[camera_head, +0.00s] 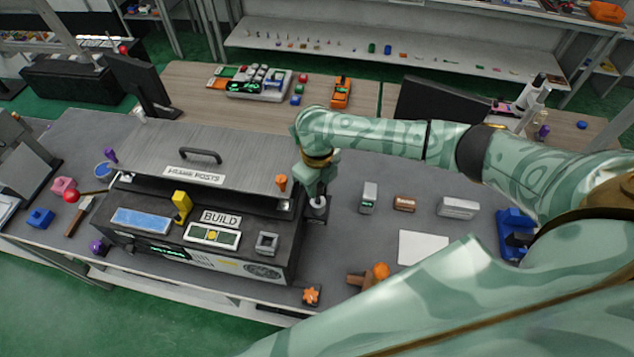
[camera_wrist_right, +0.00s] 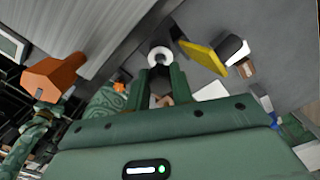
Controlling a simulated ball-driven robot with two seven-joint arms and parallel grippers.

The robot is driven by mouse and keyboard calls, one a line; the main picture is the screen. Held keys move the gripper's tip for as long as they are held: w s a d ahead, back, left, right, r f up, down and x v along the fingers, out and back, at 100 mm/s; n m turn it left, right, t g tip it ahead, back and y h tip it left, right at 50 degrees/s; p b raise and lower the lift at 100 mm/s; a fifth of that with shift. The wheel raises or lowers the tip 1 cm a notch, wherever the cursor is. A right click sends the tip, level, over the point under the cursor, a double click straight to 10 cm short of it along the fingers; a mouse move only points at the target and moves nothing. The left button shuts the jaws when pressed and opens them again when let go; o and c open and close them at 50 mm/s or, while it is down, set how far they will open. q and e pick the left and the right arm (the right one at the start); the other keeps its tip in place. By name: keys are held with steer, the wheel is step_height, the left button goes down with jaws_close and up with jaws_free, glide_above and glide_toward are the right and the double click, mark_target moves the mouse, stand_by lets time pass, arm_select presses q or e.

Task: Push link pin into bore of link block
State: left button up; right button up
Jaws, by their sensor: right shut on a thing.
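My right gripper (camera_head: 317,196) points down at the right end of the dark console. It is shut on a white, round-ended piece (camera_head: 318,204), which may be the link pin. In the right wrist view this piece (camera_wrist_right: 159,56) shows as a white ring with a dark centre at the fingertips (camera_wrist_right: 160,76). A small dark block (camera_head: 316,215) lies just below it, beside the console; I cannot tell whether they touch. A grey block with a square opening (camera_head: 267,242) sits on the console front. I cannot tell which block is the link block. My left gripper is out of view.
The console (camera_head: 205,262) has a raised grey lid (camera_head: 170,150) with a handle close left of my gripper. Several small blocks, including a brown one (camera_head: 404,203), and a white sheet (camera_head: 423,247) lie to the right.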

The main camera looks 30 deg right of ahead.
steer(key=shift+p, duration=0.45)
stand_by(1.0)
steer(key=shift+r, duration=0.1)
steer(key=shift+f+b, duration=0.85)
steer(key=shift+f, duration=0.7)
steer(key=o, duration=1)
steer(key=shift+r, duration=0.1)
steer(key=shift+o, duration=0.2)
